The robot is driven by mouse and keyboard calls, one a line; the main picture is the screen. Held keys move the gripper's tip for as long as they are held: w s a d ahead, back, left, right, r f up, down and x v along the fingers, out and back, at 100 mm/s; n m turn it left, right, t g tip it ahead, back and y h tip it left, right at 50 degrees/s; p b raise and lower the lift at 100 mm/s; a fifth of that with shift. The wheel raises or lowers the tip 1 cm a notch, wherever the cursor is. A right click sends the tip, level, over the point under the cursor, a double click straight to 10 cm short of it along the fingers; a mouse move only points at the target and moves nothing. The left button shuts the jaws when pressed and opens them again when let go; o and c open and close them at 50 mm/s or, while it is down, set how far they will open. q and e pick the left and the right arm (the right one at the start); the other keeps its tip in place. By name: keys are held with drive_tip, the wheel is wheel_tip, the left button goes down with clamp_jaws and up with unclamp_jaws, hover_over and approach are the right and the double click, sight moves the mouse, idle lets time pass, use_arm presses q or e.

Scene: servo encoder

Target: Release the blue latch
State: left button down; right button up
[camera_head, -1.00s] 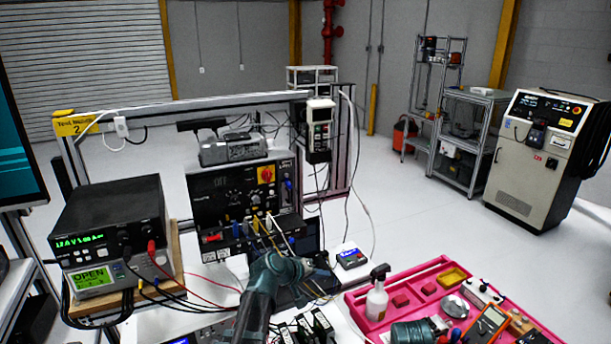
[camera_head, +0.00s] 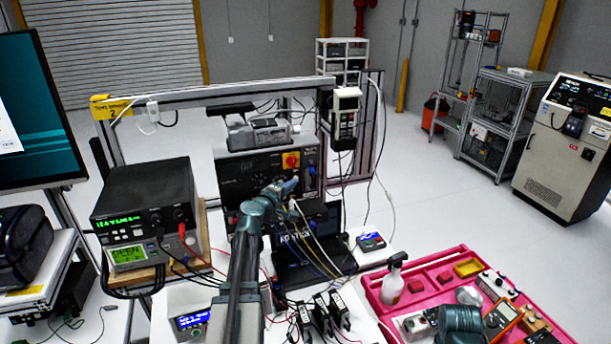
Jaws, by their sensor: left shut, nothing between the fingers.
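The dark control panel (camera_head: 235,178) stands on the bench with a red-and-yellow rotary switch (camera_head: 291,160). A small blue part (camera_head: 312,172) sits at the panel's right edge and looks like the blue latch; its exact position is too small to tell. My left gripper (camera_head: 288,186) is shut and empty in front of the panel, just left of and below the blue part. I cannot tell whether they touch. My left arm hides part of the panel's lower front.
A black power supply (camera_head: 145,200) stands left of the panel. Cables hang over a dark laptop (camera_head: 300,262) below the gripper. A pink tray (camera_head: 400,322) with a spray bottle (camera_head: 393,283) and tools lies at the right. Several small black modules (camera_head: 322,315) stand in front.

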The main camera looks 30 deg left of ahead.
sight(310, 170)
use_arm(q)
drive_tip(key=shift+w, duration=0.1)
drive_tip(key=w, duration=0.3)
drive_tip(key=w+f+b, duration=0.1)
drive_tip(key=w, duration=0.2)
drive_tip(key=w+a, duration=0.1)
drive_tip(key=w, duration=0.2)
drive_tip(key=shift+w+f, duration=0.2)
drive_tip(key=shift+w, duration=0.15)
